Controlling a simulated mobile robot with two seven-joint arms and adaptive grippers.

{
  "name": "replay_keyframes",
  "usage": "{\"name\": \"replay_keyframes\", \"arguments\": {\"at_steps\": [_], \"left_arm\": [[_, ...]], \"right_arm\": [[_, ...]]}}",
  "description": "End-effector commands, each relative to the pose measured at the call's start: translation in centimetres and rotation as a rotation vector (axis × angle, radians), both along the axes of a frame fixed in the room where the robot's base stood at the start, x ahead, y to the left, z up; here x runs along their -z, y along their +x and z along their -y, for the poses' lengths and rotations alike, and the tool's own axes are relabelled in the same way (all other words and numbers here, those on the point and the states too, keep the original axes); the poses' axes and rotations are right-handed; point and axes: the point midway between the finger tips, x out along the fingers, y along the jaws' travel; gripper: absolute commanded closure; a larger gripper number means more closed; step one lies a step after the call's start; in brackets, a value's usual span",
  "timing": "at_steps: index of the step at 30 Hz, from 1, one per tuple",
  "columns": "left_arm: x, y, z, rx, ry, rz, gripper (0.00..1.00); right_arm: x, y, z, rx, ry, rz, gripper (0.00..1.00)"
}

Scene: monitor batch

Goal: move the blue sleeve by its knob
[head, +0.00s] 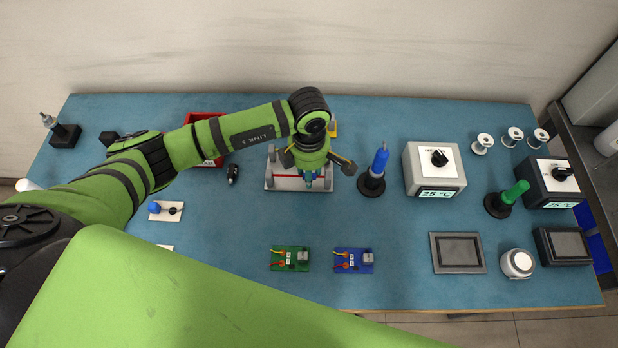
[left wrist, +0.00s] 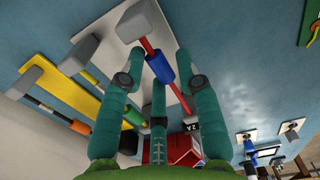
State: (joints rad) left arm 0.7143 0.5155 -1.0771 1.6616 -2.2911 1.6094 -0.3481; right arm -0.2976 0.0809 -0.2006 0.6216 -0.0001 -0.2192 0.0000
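The blue sleeve (left wrist: 160,67) sits on a red rod (left wrist: 150,45) over a white base plate in the left wrist view. A grey end block (left wrist: 137,25) stands at one end of the rod. I cannot make out the sleeve's knob. In the head view my left gripper (head: 309,180) is over the white base plate (head: 285,184) and covers most of the rod and the sleeve. The teal fingers of my left gripper (left wrist: 160,100) are spread apart, with the sleeve beyond them and nothing visibly held. My right gripper is not in view.
A blue-handled tool (head: 379,161) stands right of the gripper, then a white control box (head: 432,169). A red bin (head: 206,122) is at the back left. Two circuit boards lie in front.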

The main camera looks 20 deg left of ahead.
Motion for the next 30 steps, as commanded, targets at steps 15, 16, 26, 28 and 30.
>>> {"name": "replay_keyframes", "arguments": {"at_steps": [15,16,26,28,30], "left_arm": [[0.25,-0.37,0.08,0.005,0.0,-0.01,1.0],[0.27,-0.38,0.09,0.006,0.0,-0.01,1.0],[0.22,-0.56,0.23,0.008,-0.002,-0.015,1.0],[0.24,-0.58,0.27,0.008,-0.002,-0.016,1.0],[0.26,-0.58,0.34,0.009,-0.002,-0.016,1.0]], "right_arm": [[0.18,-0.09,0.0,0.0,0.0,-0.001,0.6],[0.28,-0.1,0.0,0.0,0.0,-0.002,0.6],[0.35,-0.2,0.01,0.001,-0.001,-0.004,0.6],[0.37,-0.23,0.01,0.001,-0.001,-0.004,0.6],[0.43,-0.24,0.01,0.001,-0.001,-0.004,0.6]]}}
